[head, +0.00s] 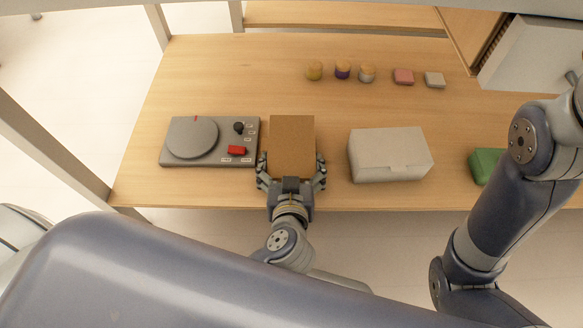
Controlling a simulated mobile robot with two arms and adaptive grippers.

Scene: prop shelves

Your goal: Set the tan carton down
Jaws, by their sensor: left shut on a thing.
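The tan carton (292,142) is at the front middle of the wooden shelf, a plain brown box seen from above. My left gripper (291,172) reaches in from the front edge with a finger on each side of the carton and is shut on it. Whether the carton's underside touches the shelf cannot be told from this view. My right arm shows at the right, but its gripper is out of the picture.
A grey device with a round plate (192,138) lies close left of the carton. A white box (389,154) stands to its right, with a green item (485,165) farther right. Small jars (342,71) and pink (403,77) and white blocks (434,80) line the back. The shelf behind the carton is clear.

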